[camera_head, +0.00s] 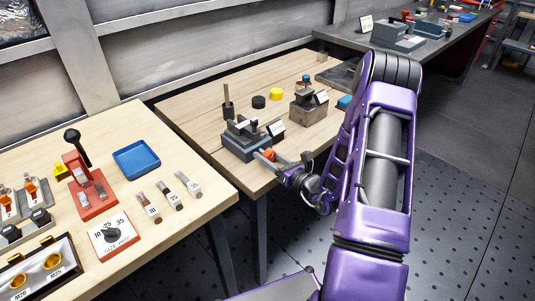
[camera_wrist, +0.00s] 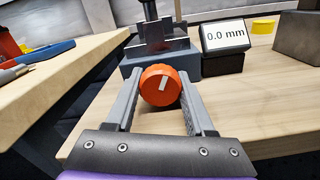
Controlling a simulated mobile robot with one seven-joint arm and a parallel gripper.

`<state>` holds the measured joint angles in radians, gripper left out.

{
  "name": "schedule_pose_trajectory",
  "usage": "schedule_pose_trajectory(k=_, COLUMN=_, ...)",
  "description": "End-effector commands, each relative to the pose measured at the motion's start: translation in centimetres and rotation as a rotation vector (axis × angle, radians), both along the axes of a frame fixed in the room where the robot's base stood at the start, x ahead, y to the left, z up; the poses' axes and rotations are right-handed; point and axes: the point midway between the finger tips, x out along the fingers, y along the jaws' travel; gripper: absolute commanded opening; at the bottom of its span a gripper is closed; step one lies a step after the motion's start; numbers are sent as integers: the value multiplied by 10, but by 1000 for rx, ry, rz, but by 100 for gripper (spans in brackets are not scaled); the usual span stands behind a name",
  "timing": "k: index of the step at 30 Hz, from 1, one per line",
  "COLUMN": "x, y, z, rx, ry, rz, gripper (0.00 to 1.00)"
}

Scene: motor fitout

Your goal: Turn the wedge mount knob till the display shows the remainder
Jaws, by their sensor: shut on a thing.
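The wedge mount (camera_head: 243,139) is a blue-grey block device near the front edge of the middle wooden table. Its orange round knob (camera_wrist: 160,86) faces me in the wrist view, with a pale pointer mark tilted slightly right of upright. My gripper (camera_wrist: 161,93) has its two grey fingers on either side of the knob, shut on it. In the head view my gripper (camera_head: 280,163) reaches the knob from the right. The display (camera_wrist: 226,36) stands right of the mount and reads 0.0 mm. The mount body (camera_wrist: 160,55) shows behind the knob.
The left table (camera_head: 150,222) holds a red press, a blue tray (camera_head: 136,160), gauge pieces and a dial card (camera_head: 113,240). A gap separates the two tables.

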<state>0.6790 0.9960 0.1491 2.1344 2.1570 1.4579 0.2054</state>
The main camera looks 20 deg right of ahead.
Motion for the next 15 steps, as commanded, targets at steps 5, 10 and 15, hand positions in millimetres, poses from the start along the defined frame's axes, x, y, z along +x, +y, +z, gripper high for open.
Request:
schedule_pose_trajectory(k=5, x=0, y=0, z=1, rx=59, ry=25, rz=-2, gripper=0)
schedule_pose_trajectory(k=10, x=0, y=0, z=0, rx=83, ry=35, rz=0, gripper=0)
schedule_pose_trajectory(k=15, x=0, y=1, z=0, rx=87, ry=37, rz=0, gripper=0)
